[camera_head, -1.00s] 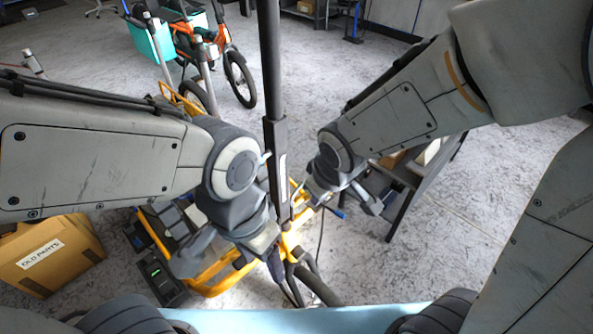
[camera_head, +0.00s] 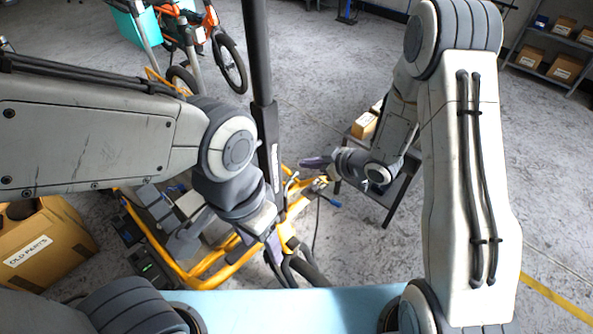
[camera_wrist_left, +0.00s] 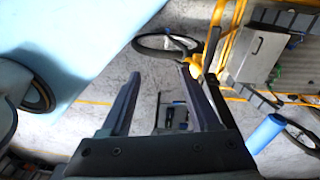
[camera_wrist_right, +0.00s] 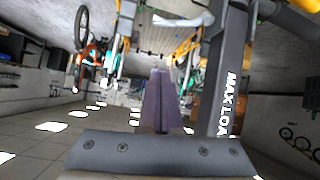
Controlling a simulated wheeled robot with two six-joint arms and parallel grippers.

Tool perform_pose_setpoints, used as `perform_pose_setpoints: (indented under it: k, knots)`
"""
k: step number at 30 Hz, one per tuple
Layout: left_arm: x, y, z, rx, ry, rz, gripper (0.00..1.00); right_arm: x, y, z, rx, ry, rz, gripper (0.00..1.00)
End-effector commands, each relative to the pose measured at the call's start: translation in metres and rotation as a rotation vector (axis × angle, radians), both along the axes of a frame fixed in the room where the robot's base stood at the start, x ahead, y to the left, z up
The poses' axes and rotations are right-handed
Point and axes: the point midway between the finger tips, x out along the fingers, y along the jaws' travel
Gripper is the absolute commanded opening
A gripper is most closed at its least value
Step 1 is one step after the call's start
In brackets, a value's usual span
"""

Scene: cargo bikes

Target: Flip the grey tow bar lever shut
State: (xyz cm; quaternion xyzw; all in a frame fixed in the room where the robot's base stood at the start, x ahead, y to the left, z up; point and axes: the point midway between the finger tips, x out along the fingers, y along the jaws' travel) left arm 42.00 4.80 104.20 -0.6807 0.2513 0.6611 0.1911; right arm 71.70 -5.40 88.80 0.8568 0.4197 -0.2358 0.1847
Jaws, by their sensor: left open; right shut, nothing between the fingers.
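A pale grey lever (camera_wrist_right: 184,20) shows at the top of the right wrist view, beside the dark post marked "MAX LOA" (camera_wrist_right: 226,75). What looks like the same lever (camera_head: 291,181) stands by the post and yellow frame in the head view. My right gripper (camera_head: 303,163) is shut and empty, a little above and right of the lever, apart from it; its closed fingers (camera_wrist_right: 161,75) point toward the post area. My left gripper (camera_head: 274,243) is open and empty, low beside the post; its spread fingers (camera_wrist_left: 162,75) also show in the left wrist view.
A dark table (camera_head: 398,187) stands on the right. A cardboard box (camera_head: 45,250) is at left. Orange bikes (camera_head: 210,18) stand behind.

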Motion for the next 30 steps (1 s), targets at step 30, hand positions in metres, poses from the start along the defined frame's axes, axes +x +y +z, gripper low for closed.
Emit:
perform_pose_setpoints:
  k: [30]
  knots:
    - [0.0, 0.0, 0.022, 0.0, 0.0, 0.0, 0.62, 0.041, 0.041, -0.074, -0.002, 0.004, -0.004, 0.0]
